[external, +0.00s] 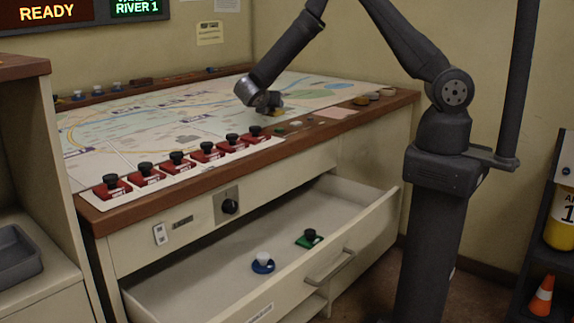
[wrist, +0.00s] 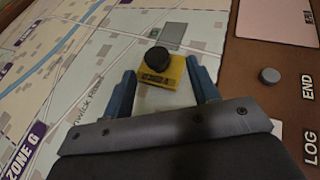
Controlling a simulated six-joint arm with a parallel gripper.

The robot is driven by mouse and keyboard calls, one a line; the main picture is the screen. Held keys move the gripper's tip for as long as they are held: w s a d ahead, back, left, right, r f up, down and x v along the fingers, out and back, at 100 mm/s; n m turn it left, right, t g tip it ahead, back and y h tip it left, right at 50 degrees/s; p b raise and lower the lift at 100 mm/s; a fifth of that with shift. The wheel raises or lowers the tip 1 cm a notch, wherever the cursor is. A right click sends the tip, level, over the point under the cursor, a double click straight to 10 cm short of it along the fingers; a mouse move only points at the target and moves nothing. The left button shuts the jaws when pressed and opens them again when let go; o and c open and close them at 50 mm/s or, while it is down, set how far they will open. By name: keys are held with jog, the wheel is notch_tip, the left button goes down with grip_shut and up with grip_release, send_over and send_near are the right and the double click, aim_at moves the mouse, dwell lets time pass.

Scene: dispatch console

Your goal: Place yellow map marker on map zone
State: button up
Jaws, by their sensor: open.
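The yellow map marker (wrist: 162,72) has a square yellow base and a black knob. In the wrist view it lies on the map (wrist: 60,97), near the wooden border. My gripper (wrist: 164,88) is open, with its two blue fingers on either side of the marker's near part. I cannot tell whether they touch it. In the external view my gripper (external: 268,102) is low over the right part of the map, and a bit of the yellow marker (external: 278,112) shows beside it. A "ZONE G" label (wrist: 24,152) shows at the wrist view's lower left.
Several red markers with black knobs (external: 176,161) stand along the map's front edge. The drawer (external: 200,270) below is open, holding a blue marker (external: 263,263) and a green marker (external: 309,238). Small discs (external: 361,100) sit on the wooden border at right.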

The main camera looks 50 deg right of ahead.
aim_at(273, 109)
jog(key=x, duration=0.5)
jog(key=shift+w, duration=0.25)
jog(key=shift+r, duration=0.1)
jog(key=c, duration=1.1)
jog(key=shift+r, duration=0.1)
